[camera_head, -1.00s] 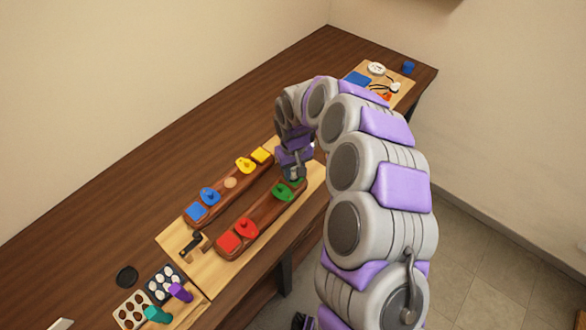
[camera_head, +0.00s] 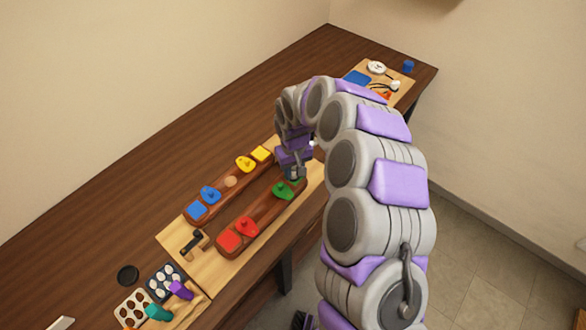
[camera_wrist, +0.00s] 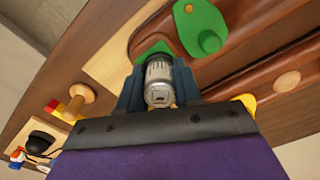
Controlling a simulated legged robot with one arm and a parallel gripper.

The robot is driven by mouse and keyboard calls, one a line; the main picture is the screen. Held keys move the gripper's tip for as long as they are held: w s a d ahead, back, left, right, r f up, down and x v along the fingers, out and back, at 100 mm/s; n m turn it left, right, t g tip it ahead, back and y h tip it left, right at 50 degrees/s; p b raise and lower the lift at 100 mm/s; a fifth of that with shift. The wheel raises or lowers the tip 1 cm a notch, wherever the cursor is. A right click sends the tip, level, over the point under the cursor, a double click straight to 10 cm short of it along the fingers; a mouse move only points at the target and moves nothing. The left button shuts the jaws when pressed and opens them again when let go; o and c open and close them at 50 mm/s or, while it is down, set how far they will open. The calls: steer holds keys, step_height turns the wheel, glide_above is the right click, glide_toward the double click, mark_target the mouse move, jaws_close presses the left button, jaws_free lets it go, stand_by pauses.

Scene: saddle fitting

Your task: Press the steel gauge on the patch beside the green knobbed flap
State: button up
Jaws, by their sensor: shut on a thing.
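My gripper (camera_wrist: 158,88) is shut on the steel gauge (camera_wrist: 158,80), a short silvery cylinder, in the wrist view. The gauge's far end is over or against a green square patch (camera_wrist: 153,47); I cannot tell whether they touch. The green knobbed flap (camera_wrist: 203,27) lies beside that patch, swung clear of it. In the head view the flap (camera_head: 284,190) is on the near brown saddle bar (camera_head: 262,212), and my gripper (camera_head: 294,172) hangs over the bar's far end, hiding the gauge and most of the patch.
A red flap (camera_head: 246,226) and red patch (camera_head: 229,240) sit on the same bar. The far bar carries a blue flap (camera_head: 210,195), blue patch (camera_head: 196,210), yellow flap (camera_head: 245,163) and yellow patch (camera_head: 262,154). A wooden knob (camera_wrist: 76,101) stands near the gripper.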

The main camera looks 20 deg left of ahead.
steer(key=shift+f, duration=0.1)
steer(key=o, duration=1)
steer(key=shift+d, duration=0.1)
steer(key=shift+c, duration=0.2)
steer(key=shift+s, duration=0.1)
steer(key=shift+r, duration=0.4)
step_height(320, 180, up, 17)
steer(key=p, duration=0.2)
steer(key=shift+f, duration=0.15)
